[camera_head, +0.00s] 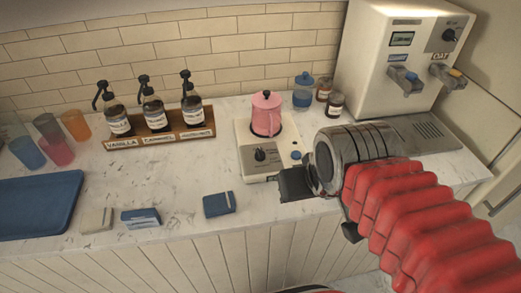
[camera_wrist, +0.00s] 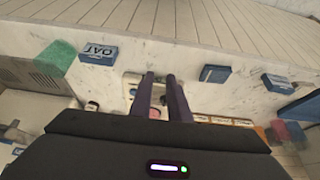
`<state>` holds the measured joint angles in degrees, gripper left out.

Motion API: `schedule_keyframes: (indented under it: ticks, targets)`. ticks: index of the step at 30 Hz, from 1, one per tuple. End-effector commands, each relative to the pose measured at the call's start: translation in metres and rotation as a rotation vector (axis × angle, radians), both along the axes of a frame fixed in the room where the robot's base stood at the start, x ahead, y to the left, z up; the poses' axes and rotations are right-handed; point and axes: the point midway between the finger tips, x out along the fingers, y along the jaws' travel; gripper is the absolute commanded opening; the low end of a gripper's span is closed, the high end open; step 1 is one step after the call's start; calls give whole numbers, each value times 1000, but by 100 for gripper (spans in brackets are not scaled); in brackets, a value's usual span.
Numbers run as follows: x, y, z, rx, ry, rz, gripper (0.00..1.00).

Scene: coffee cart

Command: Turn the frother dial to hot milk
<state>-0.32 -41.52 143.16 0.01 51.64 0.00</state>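The frother is a white base (camera_head: 244,139) with a pink lidded pitcher (camera_head: 265,115) on it. Its black dial (camera_head: 260,155) is on the front face; small markings around it are too small to read. A blue button (camera_head: 296,155) sits to the dial's right. My gripper (camera_head: 284,184) is in front of and below the frother's right front side, apart from the dial. In the wrist view the two fingers (camera_wrist: 160,77) are parallel with a narrow, empty gap between them. They cover part of the frother base (camera_wrist: 130,80), and the dial is not clearly visible there.
Syrup bottles (camera_head: 156,117) stand in a wooden rack (camera_head: 158,138) at left. Small boxes (camera_head: 219,204) line the counter front; a blue tray (camera_head: 38,205) is far left. A dispenser (camera_head: 392,45) stands right. The wrist view shows an OAT box (camera_wrist: 98,52) and green sponge (camera_wrist: 60,57).

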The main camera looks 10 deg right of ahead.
Motion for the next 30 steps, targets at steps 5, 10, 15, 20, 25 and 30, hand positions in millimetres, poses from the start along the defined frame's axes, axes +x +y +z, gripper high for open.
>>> schedule_keyframes:
  ticks: [5, 10, 15, 20, 25, 30]
  targets:
    - [12, 3, -13, -1, 65, 12, 29]
    - [37, 7, -12, -2, 112, 24, 41]
    - [64, 11, -9, -22, 160, 78, 45]
    - [90, 15, -7, -55, 205, 170, 45]
    - [120, 20, -5, -98, 252, 304, 45]
    - [150, 25, -4, -145, 298, 471, 45]
